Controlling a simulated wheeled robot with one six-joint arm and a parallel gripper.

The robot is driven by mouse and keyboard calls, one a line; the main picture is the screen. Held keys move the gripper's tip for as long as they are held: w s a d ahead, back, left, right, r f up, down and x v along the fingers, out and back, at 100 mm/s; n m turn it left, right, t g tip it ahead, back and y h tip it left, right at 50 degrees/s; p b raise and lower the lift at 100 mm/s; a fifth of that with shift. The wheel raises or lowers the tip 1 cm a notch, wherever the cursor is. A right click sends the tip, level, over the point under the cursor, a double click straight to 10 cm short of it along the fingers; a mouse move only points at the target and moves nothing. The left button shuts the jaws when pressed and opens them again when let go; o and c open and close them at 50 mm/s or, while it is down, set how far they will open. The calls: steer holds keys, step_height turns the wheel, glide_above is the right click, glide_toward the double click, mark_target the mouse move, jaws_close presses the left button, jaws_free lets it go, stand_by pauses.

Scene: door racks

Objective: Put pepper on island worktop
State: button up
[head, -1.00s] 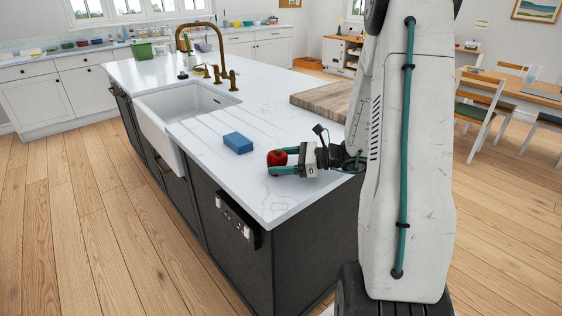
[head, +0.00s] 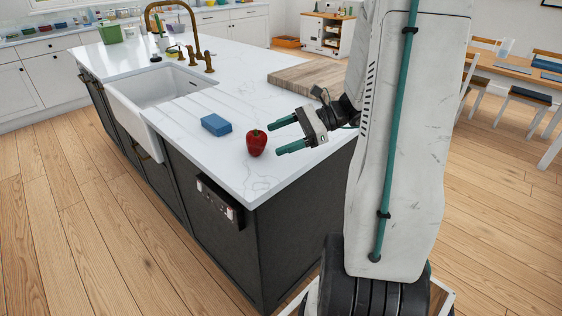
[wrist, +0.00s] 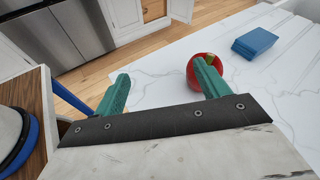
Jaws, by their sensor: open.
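The red pepper (head: 256,143) stands on the white marble island worktop (head: 234,172), close to its front edge, with its green stem up. My gripper (head: 281,136) is open and empty, just to the right of the pepper in the head view, with its teal fingers pointing left towards it. In the wrist view the pepper (wrist: 205,70) shows partly behind the right finger of my gripper (wrist: 165,85). Nothing is between the fingers.
A blue sponge or block (head: 216,124) lies on the worktop left of the pepper. A wooden board (head: 305,77) lies behind my gripper. The sink (head: 165,97) with a brass tap (head: 190,45) is farther left. Marble between them is clear.

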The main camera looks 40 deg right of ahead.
steer(key=s+a+r+n+g+h, duration=0.2)
steer(key=s+a+r+n+g, duration=0.15)
steer(key=a+n, duration=0.35)
steer(key=s+a+r+n+g+h, duration=0.2)
steer(key=s+a+n+g, duration=0.25)
steer(key=a, duration=0.45)
steer(key=s+a+r+n+t+h, duration=0.1)
steer(key=s+a+r+n+h, duration=0.1)
steer(key=s+n+h, duration=0.6)
steer(key=shift+s+r+n+t, duration=0.35)
steer(key=shift+s+n, duration=0.4)
steer(key=shift+n, duration=0.7)
steer(key=shift+a, duration=0.1)
